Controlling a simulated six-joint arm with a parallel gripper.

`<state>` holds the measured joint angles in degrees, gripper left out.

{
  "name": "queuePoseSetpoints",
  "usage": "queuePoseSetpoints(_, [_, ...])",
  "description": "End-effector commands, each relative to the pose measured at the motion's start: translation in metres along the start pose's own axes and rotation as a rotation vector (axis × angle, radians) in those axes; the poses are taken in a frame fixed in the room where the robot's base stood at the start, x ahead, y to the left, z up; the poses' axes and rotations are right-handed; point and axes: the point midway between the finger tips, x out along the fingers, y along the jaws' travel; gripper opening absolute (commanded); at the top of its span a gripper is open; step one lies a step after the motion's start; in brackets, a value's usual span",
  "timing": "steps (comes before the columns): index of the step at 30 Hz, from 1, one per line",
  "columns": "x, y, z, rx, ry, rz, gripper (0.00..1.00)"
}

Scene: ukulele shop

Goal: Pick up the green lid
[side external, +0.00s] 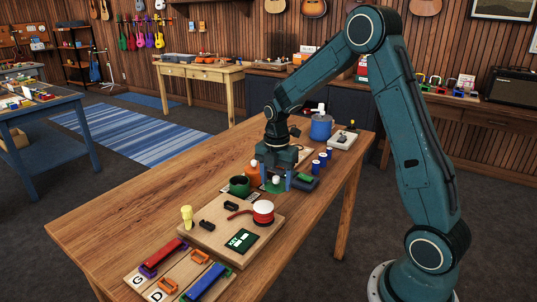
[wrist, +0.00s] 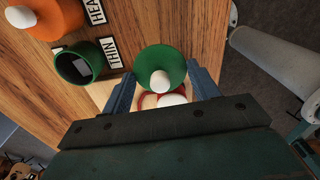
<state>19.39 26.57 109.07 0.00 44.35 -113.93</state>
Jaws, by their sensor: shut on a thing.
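The green lid (wrist: 175,58) is a round disc with a white knob. In the wrist view it sits between the two blue fingers of my gripper (wrist: 162,82), which is shut on it. In the side view the lid (side external: 273,188) shows low between the fingertips of my gripper (side external: 277,179), close over the wooden table. I cannot tell whether it touches the surface. A dark green pot (side external: 239,186) stands open just left of the gripper; in the wrist view its open mouth (wrist: 75,66) shows at upper left.
An orange lidded pot (wrist: 48,15) stands near the green pot, beside labels reading "THIN" and "HEA". A wooden board (side external: 200,232) holds a red pot with a white top (side external: 263,212). Small blue pots (side external: 318,166) and a blue canister (side external: 321,127) stand behind.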

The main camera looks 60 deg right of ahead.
Motion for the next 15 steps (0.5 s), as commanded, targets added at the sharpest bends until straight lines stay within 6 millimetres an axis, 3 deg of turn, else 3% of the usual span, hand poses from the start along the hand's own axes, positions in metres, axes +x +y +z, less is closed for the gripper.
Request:
queuePoseSetpoints(6, [-0.051,0.001,0.0,0.0,-0.003,0.006,0.39])
queuePoseSetpoints(15, [-0.103,0.001,0.0,0.0,-0.001,0.003,0.39])
